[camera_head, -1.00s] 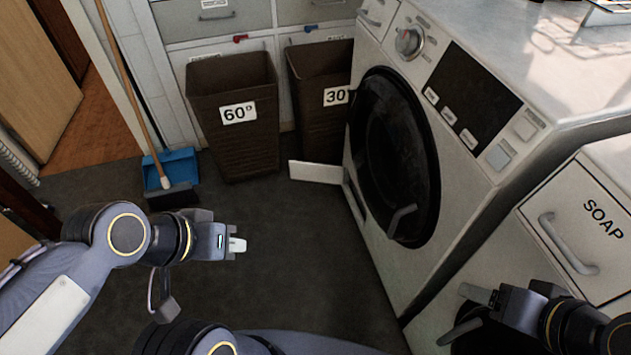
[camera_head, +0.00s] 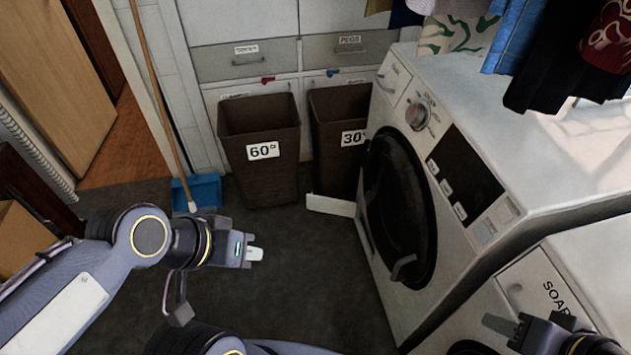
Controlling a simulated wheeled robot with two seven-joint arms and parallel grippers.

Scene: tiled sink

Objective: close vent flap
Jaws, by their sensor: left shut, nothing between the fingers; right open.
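The vent flap (camera_head: 330,205) is a small white panel low at the front left of the white washing machine (camera_head: 452,145). It stands swung open, sticking out to the left from the machine's base. My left gripper (camera_head: 256,254) is shut and empty, over the dark floor, to the lower left of the flap and apart from it. My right gripper (camera_head: 498,325) is at the lower right, in front of the white soap-drawer machine (camera_head: 540,275), clear of the flap. Its fingers are partly hidden by the view angle.
Brown bins marked 60° (camera_head: 262,175) and 30° (camera_head: 338,125) stand behind the flap. A broom (camera_head: 160,100) and blue dustpan (camera_head: 203,189) are at the left. Clothes (camera_head: 560,45) hang above the washing machine. Dark floor (camera_head: 310,285) between my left gripper and the machine is clear.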

